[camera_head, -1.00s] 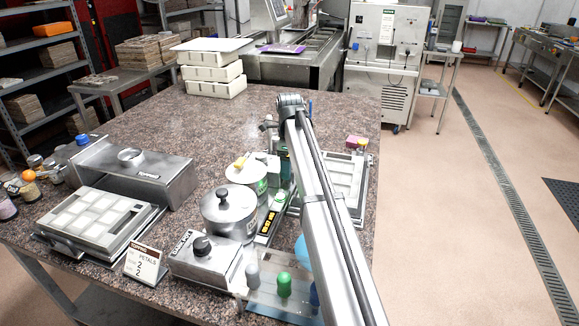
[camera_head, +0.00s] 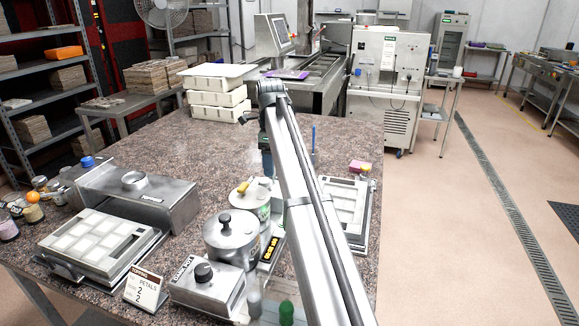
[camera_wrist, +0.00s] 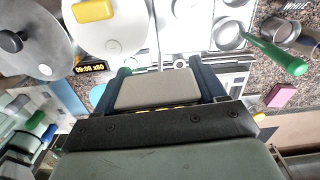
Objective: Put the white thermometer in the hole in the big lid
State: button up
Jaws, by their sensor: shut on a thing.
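My gripper (camera_wrist: 162,82) is shut on a pale, boxy thing, which looks like the head of the white thermometer (camera_wrist: 155,91). A thin stem seems to run from it toward the top of the wrist view. In the head view my gripper (camera_head: 265,150) is above the table, behind the white lid, partly hidden by my arm. The big steel lid with a black knob (camera_head: 229,232) is on a pot; it also shows at the left of the wrist view (camera_wrist: 48,32), with a small light spot that may be its hole. The thermometer is apart from this lid.
A smaller white lid with a yellow handle (camera_head: 246,196) stands close behind the big lid. A lit timer (camera_wrist: 90,67), a mould tray (camera_head: 345,200) and a green-handled tool (camera_wrist: 270,50) are nearby. The table's far middle is clear.

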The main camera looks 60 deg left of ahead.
jog(key=s+d+r+n, duration=0.1)
jog(key=s+d+r, duration=0.1)
jog(key=s+d, duration=0.35)
jog(key=s+d+r, duration=0.3)
jog(key=s, duration=0.5)
jog(key=d+f, duration=0.4)
jog(key=d, duration=0.2)
jog(key=shift+s+d+f, duration=0.25)
jog(key=shift+s+f, duration=0.05)
jog(key=shift+s, duration=0.05)
jog(key=shift+f, duration=0.3)
dwell(0.7)
jog(key=shift+f, duration=2.65)
jog(key=o, duration=1.1)
jog(key=shift+f, duration=0.1)
jog(key=shift+o, duration=0.2)
